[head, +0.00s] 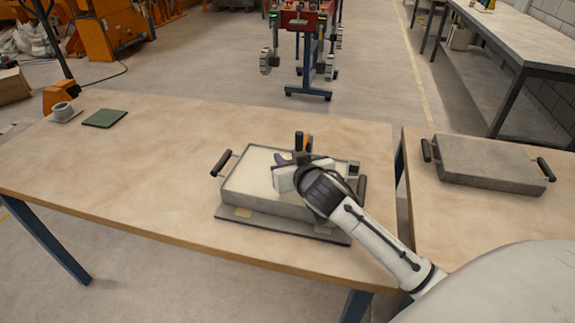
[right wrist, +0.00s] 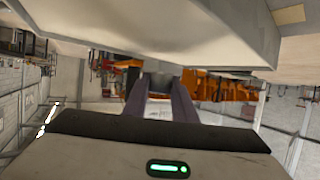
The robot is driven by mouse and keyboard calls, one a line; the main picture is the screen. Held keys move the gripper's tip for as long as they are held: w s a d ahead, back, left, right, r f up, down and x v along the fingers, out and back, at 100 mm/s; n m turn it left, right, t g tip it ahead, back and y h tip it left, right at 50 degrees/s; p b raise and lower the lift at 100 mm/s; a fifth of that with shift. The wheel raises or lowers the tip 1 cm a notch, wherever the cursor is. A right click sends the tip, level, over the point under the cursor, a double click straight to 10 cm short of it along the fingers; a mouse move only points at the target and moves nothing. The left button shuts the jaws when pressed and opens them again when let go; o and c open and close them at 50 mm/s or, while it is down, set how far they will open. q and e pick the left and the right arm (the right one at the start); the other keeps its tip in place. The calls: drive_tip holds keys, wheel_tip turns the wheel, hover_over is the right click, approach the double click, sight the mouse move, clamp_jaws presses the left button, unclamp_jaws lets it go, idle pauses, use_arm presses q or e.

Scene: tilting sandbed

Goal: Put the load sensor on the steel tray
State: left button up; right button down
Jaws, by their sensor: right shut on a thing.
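My right gripper (head: 284,160) is low over the back middle of the pale sandbed box (head: 245,180). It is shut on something. In the right wrist view a small grey thing (right wrist: 160,83) shows between the two dark fingers (right wrist: 158,98). I cannot make out whether this is the load sensor. An upright black and orange piece (head: 303,142) shows just behind the gripper. My left gripper is out of view.
The sandbed box stands on a grey base plate on the left table (head: 150,190), with black handles at its sides. A grey ring-shaped piece (head: 62,108) on a small plate and a green mat (head: 104,118) lie at the far left. A gap separates the two tables.

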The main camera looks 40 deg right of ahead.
drive_tip(key=shift+f, duration=0.95)
drive_tip(key=c, duration=1.7)
unclamp_jaws()
drive_tip(key=shift+f, duration=0.15)
drive_tip(key=shift+c, duration=0.2)
drive_tip(key=shift+s+r, duration=0.15)
drive_tip(key=shift+r, duration=0.05)
drive_tip(key=v, duration=1.1)
drive_tip(key=shift+s+a+r, duration=0.15)
drive_tip(key=shift+s+r, duration=0.05)
drive_tip(key=shift+s, duration=0.1)
